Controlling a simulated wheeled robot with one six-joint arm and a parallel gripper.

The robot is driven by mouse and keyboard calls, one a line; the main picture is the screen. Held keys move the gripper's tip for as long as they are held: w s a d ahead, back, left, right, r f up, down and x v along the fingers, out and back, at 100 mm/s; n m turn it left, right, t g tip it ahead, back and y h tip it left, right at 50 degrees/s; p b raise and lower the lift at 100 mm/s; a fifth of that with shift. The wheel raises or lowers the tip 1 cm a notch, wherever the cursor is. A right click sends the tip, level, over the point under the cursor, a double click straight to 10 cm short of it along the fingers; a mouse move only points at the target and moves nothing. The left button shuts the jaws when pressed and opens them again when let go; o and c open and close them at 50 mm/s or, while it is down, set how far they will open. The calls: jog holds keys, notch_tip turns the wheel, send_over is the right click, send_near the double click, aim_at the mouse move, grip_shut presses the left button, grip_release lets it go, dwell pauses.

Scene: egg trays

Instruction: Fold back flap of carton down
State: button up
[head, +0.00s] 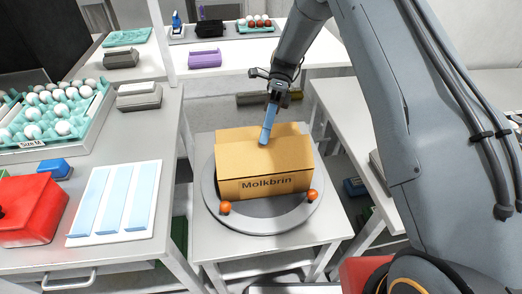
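The brown carton (265,187), printed "Molkbrin" on its front, stands on a round grey turntable (232,221) on a small white table. Broad flap surfaces cover most of its top, so its inside is hidden. The back flap cannot be clearly told from the other top flaps. My gripper (265,143) comes down from behind the carton, its blue fingers pointing down over the middle of the top. The fingertips are at or just above the cardboard; contact is unclear. The fingers look like one narrow strip from here, so their opening cannot be judged.
Two orange balls (225,207) (313,195) sit at the turntable's front edge. The left table holds an egg tray (20,150), a red box (30,213) and a white board with pale blue strips (86,230). A back shelf holds a purple holder (204,59).

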jog(key=shift+v, duration=1.2)
